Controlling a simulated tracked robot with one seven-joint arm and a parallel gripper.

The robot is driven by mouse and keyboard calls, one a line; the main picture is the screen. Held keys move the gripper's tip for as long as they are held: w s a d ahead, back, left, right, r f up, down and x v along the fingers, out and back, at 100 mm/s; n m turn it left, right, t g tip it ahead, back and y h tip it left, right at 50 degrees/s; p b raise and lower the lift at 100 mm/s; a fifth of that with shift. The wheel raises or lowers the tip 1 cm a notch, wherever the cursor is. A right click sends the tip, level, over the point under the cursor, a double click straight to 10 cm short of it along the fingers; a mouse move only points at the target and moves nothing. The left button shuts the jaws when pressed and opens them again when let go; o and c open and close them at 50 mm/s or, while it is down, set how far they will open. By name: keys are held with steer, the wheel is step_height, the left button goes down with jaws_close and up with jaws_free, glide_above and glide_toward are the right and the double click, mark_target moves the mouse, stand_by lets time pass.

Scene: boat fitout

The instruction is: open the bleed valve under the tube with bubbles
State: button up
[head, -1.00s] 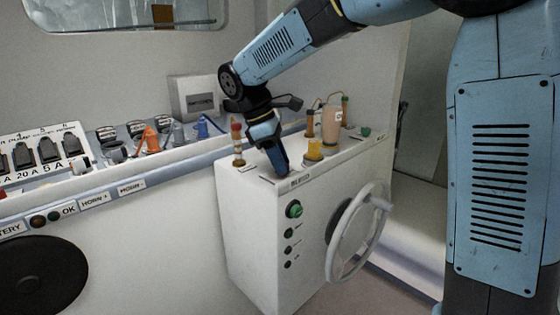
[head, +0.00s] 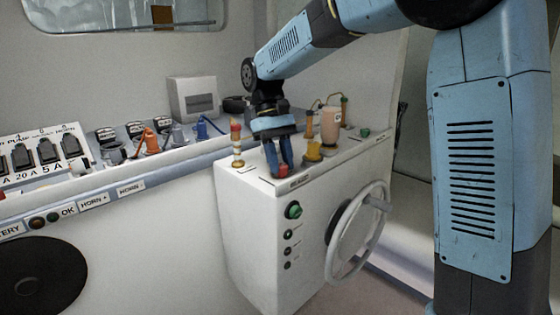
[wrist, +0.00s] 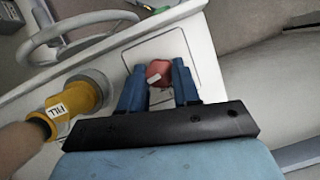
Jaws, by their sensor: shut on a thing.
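My gripper (head: 281,160) points down at the top of the white console (head: 250,190). Its blue fingers are shut on a red knob (head: 283,170), which shows between the fingertips in the wrist view (wrist: 159,72), on a pale square plate. The fingers hide part of the knob. A red-topped striped post (head: 237,145) stands left of my gripper. I cannot make out bubbles in any tube, nor tell the knob's turn angle.
A pale brown bottle (head: 330,125) and a green knob (head: 365,133) are farther right. A steering wheel (head: 357,232) juts from the front.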

steer(key=shift+w+m+y, duration=0.1)
steer(key=shift+m+y, duration=0.4)
steer(key=shift+m, duration=0.5)
steer(key=o, duration=1.1)
steer(key=shift+c, duration=0.2)
steer(key=shift+r, duration=0.1)
steer(key=v, duration=1.3)
steer(key=shift+w+r, duration=0.15)
steer(key=shift+w, duration=0.2)
